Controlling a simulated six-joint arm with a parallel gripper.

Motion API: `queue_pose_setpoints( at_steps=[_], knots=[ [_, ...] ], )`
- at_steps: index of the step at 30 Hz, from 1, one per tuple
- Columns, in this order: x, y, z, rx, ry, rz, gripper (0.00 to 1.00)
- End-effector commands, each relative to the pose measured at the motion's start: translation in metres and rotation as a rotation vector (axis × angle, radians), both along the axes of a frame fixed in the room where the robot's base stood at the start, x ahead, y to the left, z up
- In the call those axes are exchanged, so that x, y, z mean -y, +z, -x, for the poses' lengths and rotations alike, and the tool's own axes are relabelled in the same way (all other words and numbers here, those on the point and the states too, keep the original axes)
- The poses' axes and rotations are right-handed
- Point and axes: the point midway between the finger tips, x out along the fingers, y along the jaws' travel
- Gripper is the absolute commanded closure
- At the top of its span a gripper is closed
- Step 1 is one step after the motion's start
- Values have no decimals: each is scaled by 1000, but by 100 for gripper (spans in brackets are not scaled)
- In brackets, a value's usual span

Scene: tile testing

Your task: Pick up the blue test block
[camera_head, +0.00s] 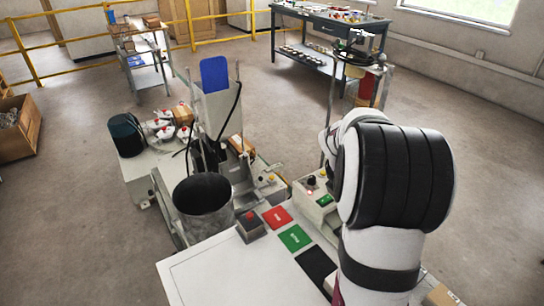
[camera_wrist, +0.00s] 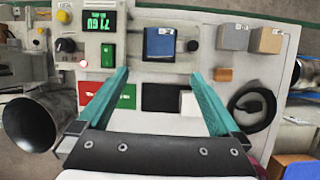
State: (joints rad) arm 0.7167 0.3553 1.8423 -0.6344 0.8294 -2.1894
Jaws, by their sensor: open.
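A blue square block (camera_wrist: 160,46), the likely test block, lies on a light fixture near the top middle of the wrist view. My gripper (camera_wrist: 158,75) is open and empty, its two teal fingers spread apart. The fingertips are just below the blue block in the picture, one toward each side; the height gap cannot be told. In the head view my white and black arm fills the right, and neither the gripper nor this block can be made out there.
Red (camera_wrist: 88,92), green (camera_wrist: 127,97) and black (camera_wrist: 162,97) pads lie below the block, with a white block (camera_wrist: 188,103) by the black one. A control box (camera_wrist: 85,35) stands left. Grey (camera_wrist: 235,37) and tan (camera_wrist: 267,41) blocks and a coiled cable (camera_wrist: 252,108) are right. A dark bin (camera_head: 203,195) stands left of the pads.

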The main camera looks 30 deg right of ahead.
Motion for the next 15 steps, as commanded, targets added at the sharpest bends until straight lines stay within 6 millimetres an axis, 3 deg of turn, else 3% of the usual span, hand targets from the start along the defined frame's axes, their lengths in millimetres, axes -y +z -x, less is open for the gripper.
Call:
queue_pose_setpoints(
  at_steps=[4,12,15],
  knots=[
    [21,-21,2,-39,75,14,0],
    [47,-88,0,-37,72,12,0],
    [52,-100,-1,-35,72,13,0]
  ],
)
